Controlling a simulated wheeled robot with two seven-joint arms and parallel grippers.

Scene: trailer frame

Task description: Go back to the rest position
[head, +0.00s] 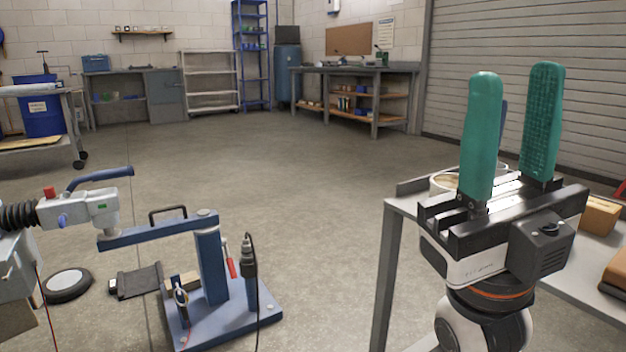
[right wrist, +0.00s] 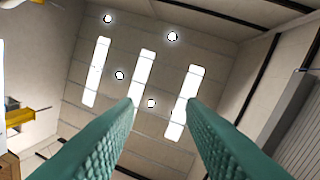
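My right gripper (head: 513,108) stands upright at the right of the head view, with its two green fingers pointing up. The fingers are apart with nothing between them. In the right wrist view the same open fingers (right wrist: 160,108) point at the ceiling and its lights. The gripper is in front of a grey table (head: 397,222) and hides part of it. My left gripper does not show in the head view.
A blue stand with a post (head: 211,265) and tools is on the floor at lower left, beside a small wheel (head: 66,284). Boxes (head: 599,215) lie on the table at right. Benches (head: 375,97) and shelves line the back wall. The middle floor is clear.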

